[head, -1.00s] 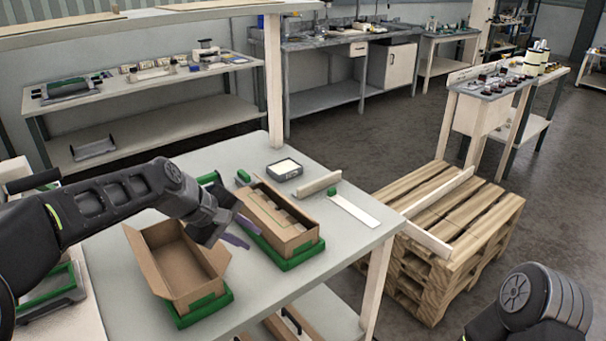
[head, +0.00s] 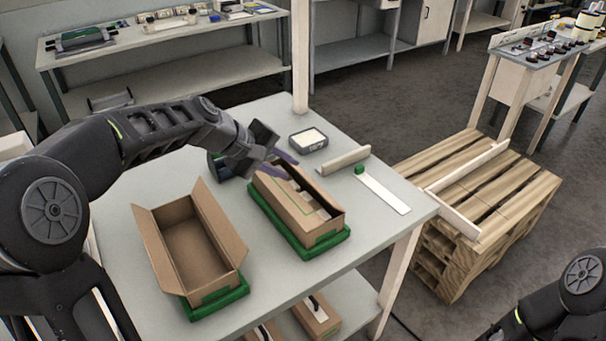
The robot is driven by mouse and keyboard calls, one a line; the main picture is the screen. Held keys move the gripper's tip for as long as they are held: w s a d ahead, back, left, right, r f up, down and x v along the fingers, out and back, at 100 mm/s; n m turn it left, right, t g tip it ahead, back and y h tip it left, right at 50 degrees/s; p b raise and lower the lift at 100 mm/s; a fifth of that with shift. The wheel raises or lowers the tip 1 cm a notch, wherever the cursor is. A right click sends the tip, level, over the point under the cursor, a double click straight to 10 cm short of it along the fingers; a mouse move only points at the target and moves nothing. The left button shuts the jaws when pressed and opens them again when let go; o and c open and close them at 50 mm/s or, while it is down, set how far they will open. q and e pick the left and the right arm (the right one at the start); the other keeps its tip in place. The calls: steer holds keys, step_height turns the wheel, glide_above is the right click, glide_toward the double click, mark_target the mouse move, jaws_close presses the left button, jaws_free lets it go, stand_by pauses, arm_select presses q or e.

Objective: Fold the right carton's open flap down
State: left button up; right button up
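The right carton (head: 277,203) sits on a green tray (head: 335,240) on the grey table. Its left flap, with a green printed outline, leans inward over much of the opening. A dark gap and some pale contents show along the right side. My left gripper (head: 279,165) is over the far end of this carton; its two purple fingers look apart with nothing between them. I cannot tell whether a finger touches the flap. The left carton (head: 190,245) stands open on its own green tray (head: 220,302), flaps spread, and looks empty. My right gripper is out of the picture; only its arm shows at lower right.
A dark box with a white top (head: 308,139) stands behind the right carton. A pale bar (head: 343,160), a small green block (head: 359,169) and a white strip (head: 385,194) lie to the right. A wooden pallet stack (head: 470,205) stands beyond the table's right edge.

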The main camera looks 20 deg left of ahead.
mark_target(302, 174)
arm_select(q)
steer(key=x, duration=0.7)
steer(key=shift+w+d+f, duration=0.1)
steer(key=shift+f, duration=0.05)
jaws_close()
stand_by(1.2)
